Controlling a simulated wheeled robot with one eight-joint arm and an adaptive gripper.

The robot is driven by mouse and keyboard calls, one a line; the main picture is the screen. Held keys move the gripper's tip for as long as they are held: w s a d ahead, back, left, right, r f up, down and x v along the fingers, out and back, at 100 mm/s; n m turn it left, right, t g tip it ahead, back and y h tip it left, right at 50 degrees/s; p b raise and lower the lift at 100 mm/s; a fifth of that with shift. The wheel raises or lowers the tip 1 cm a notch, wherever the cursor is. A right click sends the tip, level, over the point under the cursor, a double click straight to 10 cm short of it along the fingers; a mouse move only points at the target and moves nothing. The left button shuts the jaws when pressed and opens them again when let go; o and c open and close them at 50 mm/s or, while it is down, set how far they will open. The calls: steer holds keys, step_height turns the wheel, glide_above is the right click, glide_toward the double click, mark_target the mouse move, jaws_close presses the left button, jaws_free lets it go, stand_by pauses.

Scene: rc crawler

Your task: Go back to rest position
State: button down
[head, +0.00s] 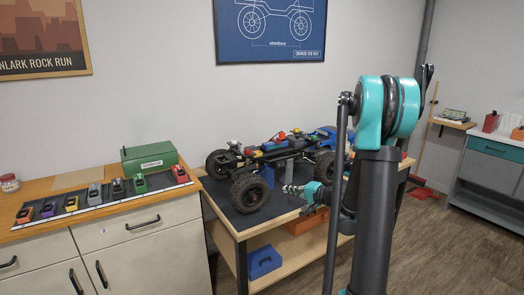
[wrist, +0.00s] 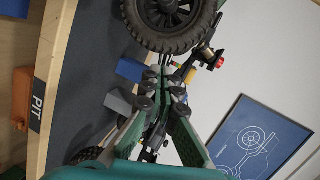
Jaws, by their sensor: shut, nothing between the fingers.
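My gripper (head: 290,189) shows in the head view at the front side of the RC crawler (head: 268,152), low between its wheels and over the table's dark mat. In the wrist view my gripper (wrist: 160,88) has its fingertips together, with nothing seen between them. The crawler is a bare chassis with big black tyres, raised on a blue stand. One tyre (wrist: 170,18) fills the top of the wrist view. I cannot tell the exact gap between my fingers and the crawler. My upper arm hides part of the crawler's right end.
The work table (head: 240,232) has a lower shelf with a blue bin (head: 264,262) and an orange box (head: 300,222). A grey bench (head: 490,165) stands right. Floor is open at lower right.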

steer(key=s+d+f+n+g+h, duration=0.1)
steer(key=s+f+n+g+h, duration=0.1)
steer(key=s, duration=0.8)
steer(key=s+d+f+n+g+h, duration=0.2)
steer(key=s+f+n+h, duration=0.1)
steer(key=s, duration=0.8)
steer(key=s+d+f+n+g+h, duration=0.2)
steer(key=s+h, duration=0.3)
steer(key=s, duration=0.6)
steer(key=shift+s+d+f+n+g, duration=0.25)
steer(key=shift+f+g, duration=0.25)
steer(key=shift+f, duration=0.4)
